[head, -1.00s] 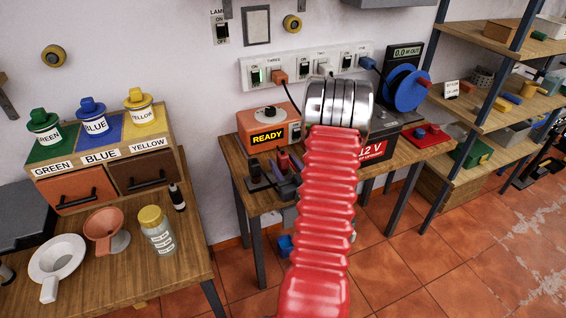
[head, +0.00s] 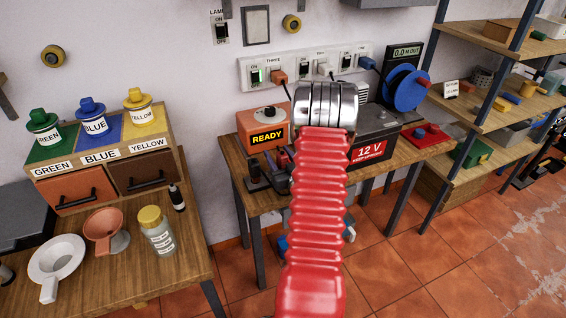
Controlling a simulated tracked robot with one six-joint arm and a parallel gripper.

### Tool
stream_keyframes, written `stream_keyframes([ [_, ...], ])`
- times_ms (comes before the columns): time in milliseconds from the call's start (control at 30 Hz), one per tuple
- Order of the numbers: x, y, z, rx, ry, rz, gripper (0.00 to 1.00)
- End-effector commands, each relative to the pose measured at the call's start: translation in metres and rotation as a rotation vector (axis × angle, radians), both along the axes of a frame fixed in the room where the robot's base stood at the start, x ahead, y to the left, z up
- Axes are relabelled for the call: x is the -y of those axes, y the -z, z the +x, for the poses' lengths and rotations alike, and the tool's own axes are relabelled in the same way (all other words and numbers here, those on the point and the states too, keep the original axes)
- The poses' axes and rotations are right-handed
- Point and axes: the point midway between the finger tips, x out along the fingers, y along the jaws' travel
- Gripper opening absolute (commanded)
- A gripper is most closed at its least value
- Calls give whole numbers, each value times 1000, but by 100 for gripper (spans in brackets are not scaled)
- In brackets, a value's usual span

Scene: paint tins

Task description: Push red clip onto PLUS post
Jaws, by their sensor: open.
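The battery (head: 373,149), dark with a red 12 V label, stands on the workbench, partly behind my red arm. Its PLUS post cannot be made out. A small dark-red piece (head: 281,158), perhaps the red clip, stands on the bench left of my arm, beside a black clip-like piece (head: 256,175). My arm's red bellows and silver rings fill the middle of the head view. My gripper is hidden behind them, so its relation to the clip and post does not show.
An orange box reading READY (head: 267,138) stands at the back of the bench (head: 232,160). A socket strip (head: 310,65) with plugged cables is on the wall above.

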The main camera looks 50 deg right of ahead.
Motion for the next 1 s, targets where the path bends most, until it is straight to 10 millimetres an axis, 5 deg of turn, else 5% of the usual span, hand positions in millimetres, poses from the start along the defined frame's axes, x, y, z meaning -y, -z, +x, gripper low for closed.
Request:
stream_keyframes([
  [700, 0, 0, 0, 0, 0, 0, 4],
  [1000, 0, -2, 0, 1, 0, -1, 3],
])
